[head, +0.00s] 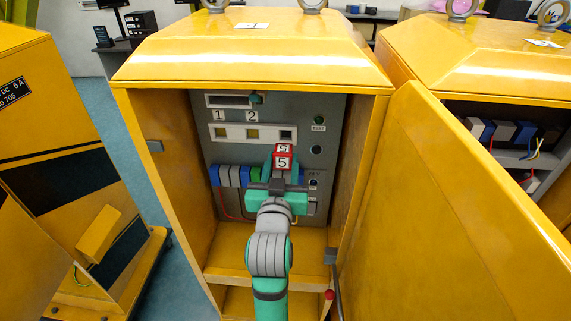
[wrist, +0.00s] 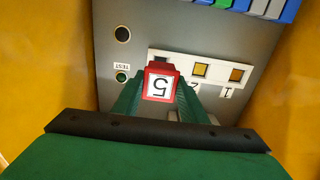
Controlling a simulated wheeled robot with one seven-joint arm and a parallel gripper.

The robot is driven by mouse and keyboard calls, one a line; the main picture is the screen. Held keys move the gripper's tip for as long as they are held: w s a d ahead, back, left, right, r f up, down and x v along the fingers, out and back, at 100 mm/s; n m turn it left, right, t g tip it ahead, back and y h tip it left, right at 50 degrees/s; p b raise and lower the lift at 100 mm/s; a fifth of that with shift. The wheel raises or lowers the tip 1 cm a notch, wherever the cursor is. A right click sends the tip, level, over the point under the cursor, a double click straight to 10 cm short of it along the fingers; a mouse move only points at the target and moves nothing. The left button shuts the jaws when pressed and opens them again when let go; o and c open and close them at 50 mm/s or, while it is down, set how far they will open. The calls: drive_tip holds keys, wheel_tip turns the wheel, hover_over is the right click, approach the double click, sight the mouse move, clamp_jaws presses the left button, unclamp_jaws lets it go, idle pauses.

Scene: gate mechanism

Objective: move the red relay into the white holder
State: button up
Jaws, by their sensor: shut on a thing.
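The red relay (head: 283,157), with a white face marked 5, is between the fingers of my gripper (head: 281,172). In the wrist view the red relay (wrist: 160,84) is held between the green fingers of my gripper (wrist: 158,100). The white holder (head: 237,133) is a strip on the grey panel with square openings and labels 1 and 2 above. Two openings look yellow; the right one looks dark. The relay is just below the right end of the strip in the head view. In the wrist view it overlaps the holder (wrist: 218,72), partly hiding it; contact cannot be told.
A row of blue, grey and green blocks (head: 235,176) with a red wire is left of my gripper. A green TEST button (head: 319,120) is at the right. The yellow cabinet walls and open door (head: 455,215) bound the space.

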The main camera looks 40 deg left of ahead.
sight(284, 147)
drive_tip(key=shift+x, duration=1.4)
drive_tip(key=shift+w+a, duration=0.4)
drive_tip(key=shift+w, duration=0.15)
drive_tip(key=shift+x, duration=1.2)
drive_tip(key=shift+c, duration=0.4)
idle(0.7)
drive_tip(key=o, duration=1.3)
drive_tip(key=shift+c, duration=0.2)
drive_tip(key=shift+d, duration=0.1)
drive_tip(key=v, duration=1)
drive_tip(key=shift+s+d, duration=0.1)
drive_tip(key=shift+s, duration=0.2)
